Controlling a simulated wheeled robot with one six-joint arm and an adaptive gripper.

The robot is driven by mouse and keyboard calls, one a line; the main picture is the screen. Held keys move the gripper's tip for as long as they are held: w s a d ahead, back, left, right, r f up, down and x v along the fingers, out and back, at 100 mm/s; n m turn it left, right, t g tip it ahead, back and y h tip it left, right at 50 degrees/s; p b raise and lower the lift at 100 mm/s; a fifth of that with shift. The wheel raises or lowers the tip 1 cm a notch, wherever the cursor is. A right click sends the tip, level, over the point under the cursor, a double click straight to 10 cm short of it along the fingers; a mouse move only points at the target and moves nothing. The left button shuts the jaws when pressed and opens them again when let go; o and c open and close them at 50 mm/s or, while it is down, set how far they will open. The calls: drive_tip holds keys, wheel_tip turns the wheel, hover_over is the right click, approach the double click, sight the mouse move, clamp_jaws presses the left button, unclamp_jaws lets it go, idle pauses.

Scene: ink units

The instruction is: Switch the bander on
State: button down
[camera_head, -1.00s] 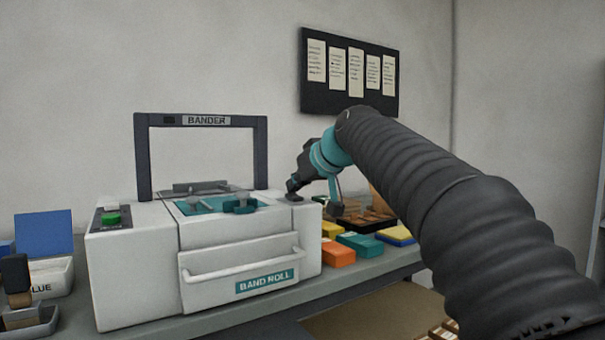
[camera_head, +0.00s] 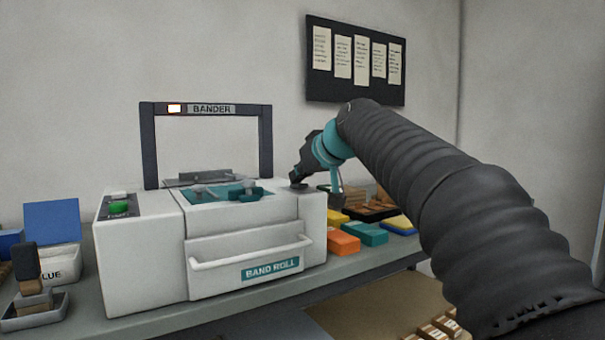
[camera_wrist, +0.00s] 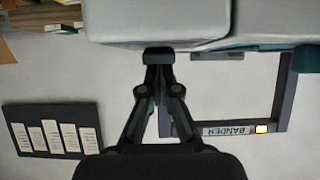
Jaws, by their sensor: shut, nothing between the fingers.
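The bander (camera_head: 150,262) is a white machine on the bench with a dark arch (camera_head: 149,150) over its top. A lamp (camera_head: 174,108) on the arch glows orange-white beside the BANDER label; the lit lamp also shows in the wrist view (camera_wrist: 262,128). A green button (camera_head: 119,208) sits on the top left of the machine. My gripper (camera_head: 296,180) is at the machine's right top corner, fingertips down on or just above a small dark pad (camera_head: 299,187). In the wrist view the fingers (camera_wrist: 158,55) are together and empty, tips at the machine's edge.
A BAND ROLL drawer with a handle (camera_head: 250,252) is on the machine's front. Orange (camera_head: 343,241) and teal (camera_head: 365,233) blocks lie to its right. A white glue box (camera_head: 62,264) and a stamp-like item (camera_head: 27,262) stand at left. A notice board (camera_head: 355,60) hangs behind.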

drive_tip(key=shift+w+a+r+p, duration=0.1)
drive_tip(key=shift+w+a+p, duration=0.2)
drive_tip(key=shift+w, duration=0.15)
drive_tip(key=shift+r, duration=0.1)
drive_tip(key=shift+r, duration=0.3)
drive_tip(key=r, duration=0.4)
drive_tip(key=shift+s+d+r+p, duration=0.15)
drive_tip(key=shift+s+d+p, duration=0.15)
drive_tip(key=s+d+r, duration=0.3)
drive_tip(key=s+r, duration=0.2)
drive_tip(key=r, duration=0.1)
drive_tip(key=shift+s+d, duration=0.15)
drive_tip(key=shift+d, duration=0.05)
